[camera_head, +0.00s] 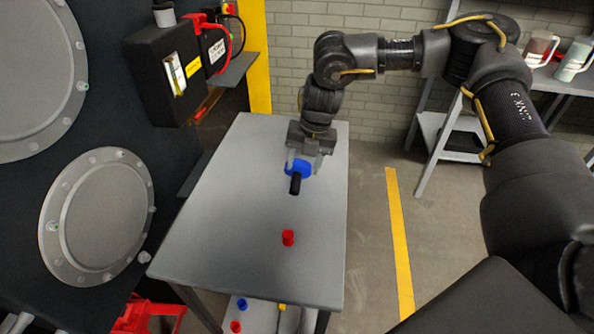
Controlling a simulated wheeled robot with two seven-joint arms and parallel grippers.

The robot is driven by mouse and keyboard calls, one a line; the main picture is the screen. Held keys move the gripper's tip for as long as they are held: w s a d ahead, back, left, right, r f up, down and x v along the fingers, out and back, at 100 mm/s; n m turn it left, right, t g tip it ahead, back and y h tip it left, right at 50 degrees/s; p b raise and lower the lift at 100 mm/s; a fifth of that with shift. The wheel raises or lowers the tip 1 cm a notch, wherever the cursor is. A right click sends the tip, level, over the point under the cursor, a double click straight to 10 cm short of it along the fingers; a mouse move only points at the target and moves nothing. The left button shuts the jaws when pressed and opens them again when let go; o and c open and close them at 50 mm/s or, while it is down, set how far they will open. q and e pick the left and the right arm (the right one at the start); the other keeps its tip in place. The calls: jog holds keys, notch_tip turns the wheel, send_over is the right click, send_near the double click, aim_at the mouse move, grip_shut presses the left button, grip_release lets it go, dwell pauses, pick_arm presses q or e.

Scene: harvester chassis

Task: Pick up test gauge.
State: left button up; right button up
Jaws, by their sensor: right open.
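A test gauge (295,184) with a black handle and a blue part lies on the grey table (225,230), towards its far end. My right gripper (304,163) comes down over the blue part from above. Its fingers are open, one on each side of the blue part. I cannot tell whether they touch it. The gripper hides some of the blue part. My left gripper is not in view.
A small red cylinder (288,238) stands nearer on the table. A black box (165,72) and round metal covers (97,215) are on the dark chassis at left. A shelf with cups (540,50) stands at right. The table's near left is clear.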

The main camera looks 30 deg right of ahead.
jog(key=shift+f, duration=0.35)
jog(key=shift+s+a, duration=0.1)
